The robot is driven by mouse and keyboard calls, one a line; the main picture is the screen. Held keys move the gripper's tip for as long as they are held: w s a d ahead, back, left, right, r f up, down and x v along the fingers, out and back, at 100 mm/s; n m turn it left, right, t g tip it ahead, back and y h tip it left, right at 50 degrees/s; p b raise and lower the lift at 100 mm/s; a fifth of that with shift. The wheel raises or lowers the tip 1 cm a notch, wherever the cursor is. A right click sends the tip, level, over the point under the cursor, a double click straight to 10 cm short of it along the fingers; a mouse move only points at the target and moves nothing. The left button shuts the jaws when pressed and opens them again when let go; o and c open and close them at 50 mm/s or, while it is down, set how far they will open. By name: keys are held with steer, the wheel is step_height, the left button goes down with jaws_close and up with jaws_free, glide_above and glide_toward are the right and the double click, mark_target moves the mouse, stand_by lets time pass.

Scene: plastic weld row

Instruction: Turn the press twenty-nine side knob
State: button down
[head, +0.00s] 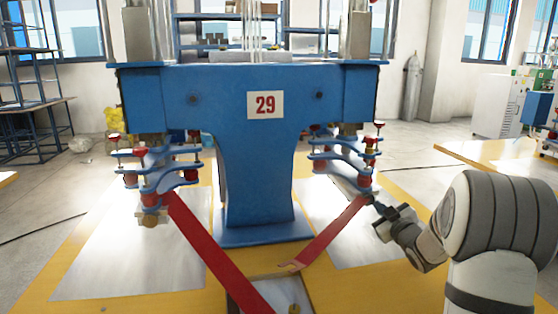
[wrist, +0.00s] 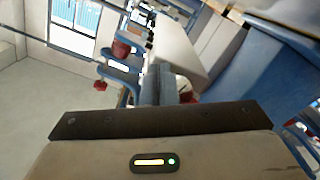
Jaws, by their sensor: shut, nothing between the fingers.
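I cannot tell which is the side knob. My gripper (head: 376,204) is just below and right of that stack, its fingers together and empty. In the wrist view, my gripper (wrist: 158,70) points at the stack; a red knob (wrist: 121,49) is left of the fingertips. Contact cannot be told.
Red bars (head: 215,250) slope down from both sides to the base. A matching stack of blue arms (head: 155,170) is on the press's left side. Yellow-edged floor plates lie around it. A grey gas cylinder (head: 411,88) stands at the back right.

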steer(key=s+d+b, duration=0.1)
steer(key=s, duration=0.5)
steer(key=shift+d+f, duration=0.2)
steer(key=shift+d, duration=0.05)
